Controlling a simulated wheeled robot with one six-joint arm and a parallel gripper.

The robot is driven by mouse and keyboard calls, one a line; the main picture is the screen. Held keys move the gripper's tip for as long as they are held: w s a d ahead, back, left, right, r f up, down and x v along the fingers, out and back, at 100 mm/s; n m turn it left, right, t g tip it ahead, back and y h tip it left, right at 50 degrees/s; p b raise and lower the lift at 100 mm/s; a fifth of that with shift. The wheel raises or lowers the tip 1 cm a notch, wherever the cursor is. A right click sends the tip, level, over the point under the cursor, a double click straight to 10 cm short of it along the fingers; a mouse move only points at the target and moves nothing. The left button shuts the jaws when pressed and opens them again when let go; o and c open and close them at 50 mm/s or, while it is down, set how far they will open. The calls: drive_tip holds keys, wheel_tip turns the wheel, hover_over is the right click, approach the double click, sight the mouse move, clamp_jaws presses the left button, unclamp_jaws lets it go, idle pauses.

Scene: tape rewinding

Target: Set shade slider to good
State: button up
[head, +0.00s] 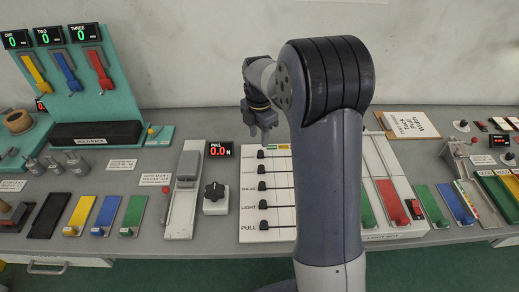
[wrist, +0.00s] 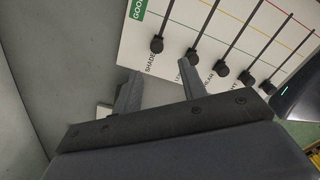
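The shade slider is a dark knob (wrist: 157,44) beside the printed word SHADE, at one end of its track on a white slider panel (wrist: 132,50). The track runs away from the knob, past coloured cross lines. A green GOOD label (wrist: 137,9) is printed along the panel edge near this track. In the head view the shade knob (head: 261,154) is the farthest in a column of similar knobs. My gripper (wrist: 158,88) is open and empty. Its fingers point toward the panel, apart from the knobs. In the head view my gripper (head: 263,132) hangs just beyond the panel's far edge.
My arm hides much of the panel's right side. Further right is a light box (head: 400,235) with coloured pieces. A white wall rises behind the grey bench.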

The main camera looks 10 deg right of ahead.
sight(260, 151)
drive_tip(key=f, duration=0.7)
drive_tip(key=shift+w+d+p, duration=0.25)
drive_tip(key=shift+p, duration=0.05)
drive_tip(key=shift+c, duration=0.4)
clamp_jaws()
